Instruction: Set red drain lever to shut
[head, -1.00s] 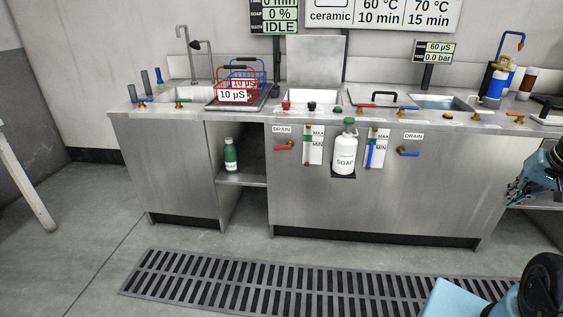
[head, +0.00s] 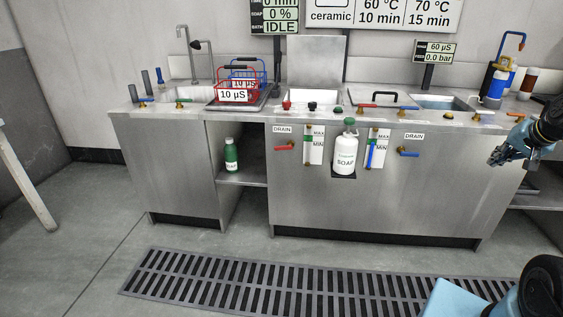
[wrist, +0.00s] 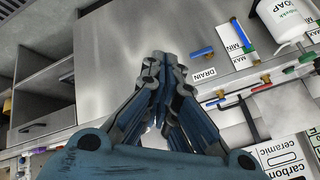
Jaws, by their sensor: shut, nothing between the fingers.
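The red drain lever (head: 285,147) is on the front panel of the steel bench, below the left DRAIN label (head: 282,129). Its handle lies roughly level and points left from a brass-coloured pivot. I do not make it out in the wrist view. My gripper (head: 497,158) is in front of the right part of the bench, far to the right of the red lever. In the wrist view its fingers (wrist: 165,58) are together with nothing held between them.
A blue drain lever (head: 409,154) points right on the same panel; it also shows in the wrist view (wrist: 202,52). A white soap bottle (head: 345,155) and level gauges stand between the levers. A floor grate (head: 300,282) lies before the bench. The panel's front is otherwise clear.

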